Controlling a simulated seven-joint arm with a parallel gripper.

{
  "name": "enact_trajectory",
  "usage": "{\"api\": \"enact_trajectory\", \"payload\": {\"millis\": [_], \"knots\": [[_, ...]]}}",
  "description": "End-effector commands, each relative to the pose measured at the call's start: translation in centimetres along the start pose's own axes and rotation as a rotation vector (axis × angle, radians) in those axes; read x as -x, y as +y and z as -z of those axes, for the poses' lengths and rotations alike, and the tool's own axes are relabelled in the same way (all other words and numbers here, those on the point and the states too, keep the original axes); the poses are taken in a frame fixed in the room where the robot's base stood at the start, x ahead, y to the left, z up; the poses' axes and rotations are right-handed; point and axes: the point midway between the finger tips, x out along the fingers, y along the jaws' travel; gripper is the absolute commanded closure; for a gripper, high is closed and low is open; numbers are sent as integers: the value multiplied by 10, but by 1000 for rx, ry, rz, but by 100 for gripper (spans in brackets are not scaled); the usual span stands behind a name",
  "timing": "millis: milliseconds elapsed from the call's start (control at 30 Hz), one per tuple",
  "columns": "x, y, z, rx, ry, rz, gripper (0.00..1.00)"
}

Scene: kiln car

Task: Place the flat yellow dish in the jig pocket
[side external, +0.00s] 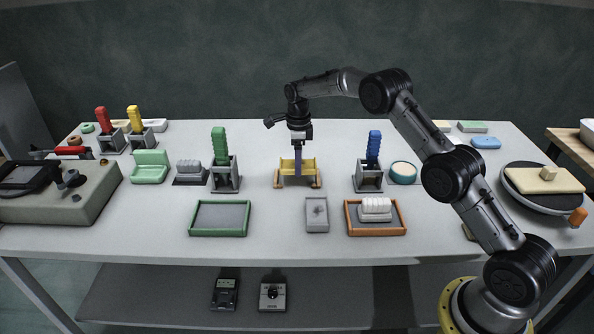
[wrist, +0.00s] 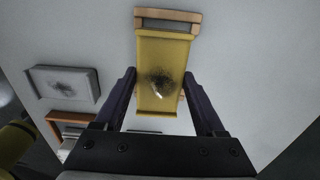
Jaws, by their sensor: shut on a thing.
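The flat yellow dish (side external: 287,165) is at mid-table, low over a small wooden stand (side external: 278,184). My gripper (side external: 298,172) points straight down on it and is shut on it. In the wrist view the dish (wrist: 160,55) lies between both dark fingers of my gripper (wrist: 160,78) and has a dark speckled patch. A wooden bar of the stand (wrist: 150,22) shows beyond its far end. I cannot tell whether the dish still touches the stand. A shallow grey tray (side external: 309,226) with a recess and dark mark sits in front; I cannot tell if it is the jig pocket.
A green-rimmed tray (side external: 191,222) lies front left. An orange-rimmed tray (side external: 349,230) holding a ribbed white piece lies front right. Upright green (side external: 219,147) and blue (side external: 374,145) handles stand in grey holders on both sides. A round bowl (side external: 403,174) stands farther right.

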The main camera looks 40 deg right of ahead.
Motion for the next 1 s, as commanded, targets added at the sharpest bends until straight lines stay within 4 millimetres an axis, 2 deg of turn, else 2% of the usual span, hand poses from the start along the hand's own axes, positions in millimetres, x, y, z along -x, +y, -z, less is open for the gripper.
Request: {"api": "enact_trajectory", "payload": {"millis": [167,367,767,800,900,1000], "knots": [[-8,-6,-4,0,-1,2,100],[-34,-5,-4,0,-1,2,100],[-40,-5,-4,0,-2,2,100],[-40,-5,-3,0,0,0,21],[-40,-4,-3,0,0,0,3],[-40,-4,-3,0,0,0,0]]}}
